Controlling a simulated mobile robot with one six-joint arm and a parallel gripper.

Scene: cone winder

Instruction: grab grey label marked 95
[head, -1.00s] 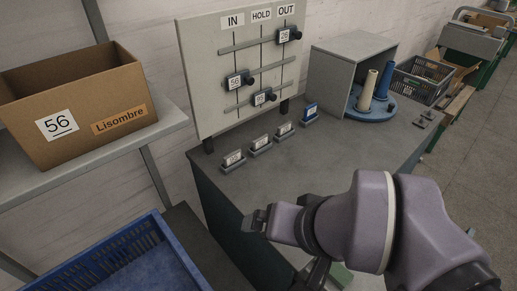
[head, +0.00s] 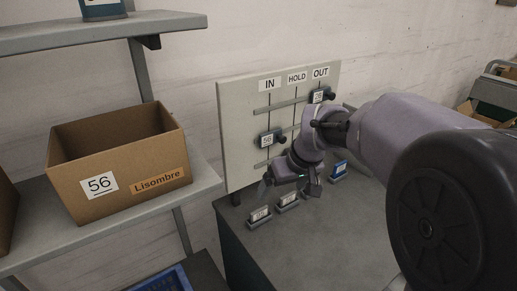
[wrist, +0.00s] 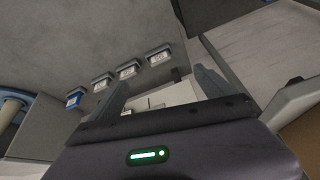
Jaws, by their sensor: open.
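Small label cards stand in holders on the grey bench top. The wrist view shows three pale cards, at right (wrist: 157,57), in the middle (wrist: 128,71) and at left (wrist: 101,82), plus the blue one (wrist: 74,99). Their numbers are too small to read surely, so I cannot tell which is 95. My gripper (head: 289,184) is open and empty, above the bench in front of the board; its fingers (wrist: 163,82) are apart from the cards.
The upright board (head: 236,130) marked IN, HOLD and OUT carries sliding tags, including one at left (head: 268,141) and one at upper right (head: 318,97). My arm hides part of it. A cardboard box (head: 120,170) marked 56 sits on the left shelf; a blue crate (head: 165,280) is below.

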